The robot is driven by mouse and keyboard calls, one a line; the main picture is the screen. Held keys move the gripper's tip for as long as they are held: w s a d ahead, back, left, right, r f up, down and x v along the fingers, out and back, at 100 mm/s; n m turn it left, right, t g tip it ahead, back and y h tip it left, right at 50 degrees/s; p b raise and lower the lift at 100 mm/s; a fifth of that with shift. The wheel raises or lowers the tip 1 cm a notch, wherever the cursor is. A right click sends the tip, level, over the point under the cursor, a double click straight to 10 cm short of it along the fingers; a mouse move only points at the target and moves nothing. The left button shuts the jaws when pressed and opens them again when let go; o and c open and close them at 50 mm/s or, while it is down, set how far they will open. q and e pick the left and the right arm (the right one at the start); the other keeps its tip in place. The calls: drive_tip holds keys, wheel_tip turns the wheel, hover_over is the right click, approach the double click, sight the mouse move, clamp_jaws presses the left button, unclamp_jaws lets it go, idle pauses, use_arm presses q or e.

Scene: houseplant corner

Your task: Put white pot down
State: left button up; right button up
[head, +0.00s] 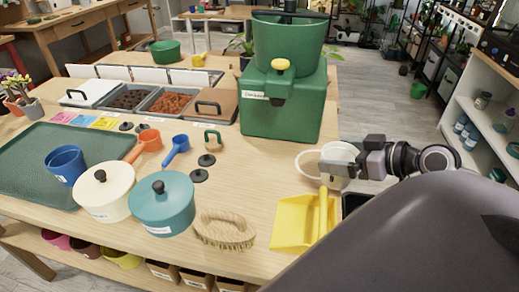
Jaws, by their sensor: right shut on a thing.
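My right gripper (352,168) reaches in from the right and is shut on a white pot (339,152) at the right edge of the table. My left gripper is not in view.
A yellow dustpan (292,226) lies just in front of the pot, with a wooden brush (225,230) to its left. A green machine (283,105) stands behind. Lidded teal (160,208) and cream (103,196) canisters stand left. Bare wood lies between.

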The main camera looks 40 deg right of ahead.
drive_tip(key=shift+w, duration=0.3)
drive_tip(key=w+a+f, duration=0.1)
drive_tip(key=w, duration=0.4)
drive_tip(key=w+a+f+p, duration=0.1)
drive_tip(key=w, duration=0.5)
drive_tip(key=w+a+f+p, duration=0.1)
drive_tip(key=w, duration=0.5)
drive_tip(key=shift+w+a+f, duration=0.1)
drive_tip(key=shift+w+f, duration=0.1)
drive_tip(key=shift+f, duration=0.1)
